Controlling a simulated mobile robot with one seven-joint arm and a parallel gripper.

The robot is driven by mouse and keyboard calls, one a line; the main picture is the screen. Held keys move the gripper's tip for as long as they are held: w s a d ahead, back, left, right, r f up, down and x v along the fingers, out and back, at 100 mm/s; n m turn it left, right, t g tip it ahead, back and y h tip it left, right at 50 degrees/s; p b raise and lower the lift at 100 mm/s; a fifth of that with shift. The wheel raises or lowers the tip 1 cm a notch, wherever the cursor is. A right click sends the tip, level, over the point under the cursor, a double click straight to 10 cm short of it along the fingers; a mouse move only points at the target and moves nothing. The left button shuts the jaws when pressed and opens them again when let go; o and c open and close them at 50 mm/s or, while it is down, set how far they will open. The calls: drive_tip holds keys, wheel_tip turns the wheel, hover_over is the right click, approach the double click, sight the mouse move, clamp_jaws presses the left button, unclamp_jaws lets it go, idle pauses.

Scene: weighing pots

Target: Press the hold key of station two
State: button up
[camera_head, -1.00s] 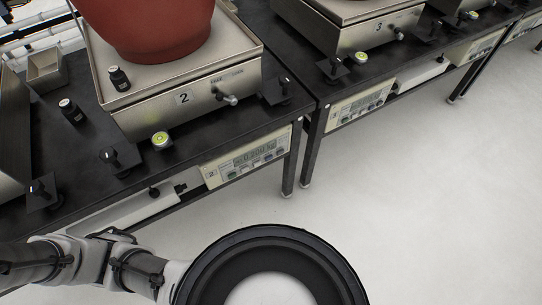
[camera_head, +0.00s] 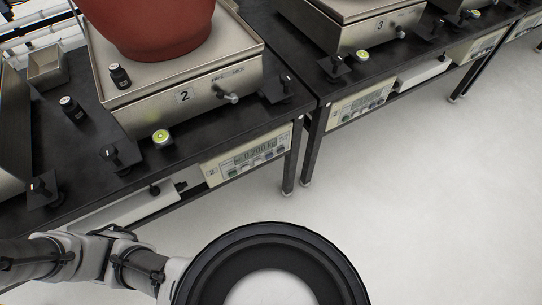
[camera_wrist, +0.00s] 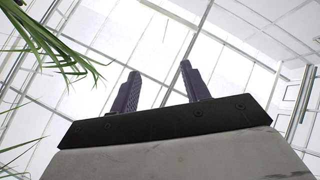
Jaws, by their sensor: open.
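Station two's scale (camera_head: 185,98) bears a label "2" and carries a large red pot (camera_head: 150,25) in the head view. Its display panel (camera_head: 249,160) hangs under the front edge of the table and shows a reading that looks like 0.200 kg. A row of small keys (camera_head: 255,160) runs along the panel's lower part; their lettering is too small to read. My gripper (camera_wrist: 160,88) shows in the wrist view with its two dark fingers apart and nothing between them. It points up toward a glazed roof, away from the panel.
Small dark weights (camera_head: 72,108) and black knobs sit on station two's table. The pale floor (camera_head: 420,220) in front is clear. Green leaves (camera_wrist: 55,45) hang at the left in the wrist view.

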clamp_jaws()
idle(1.7)
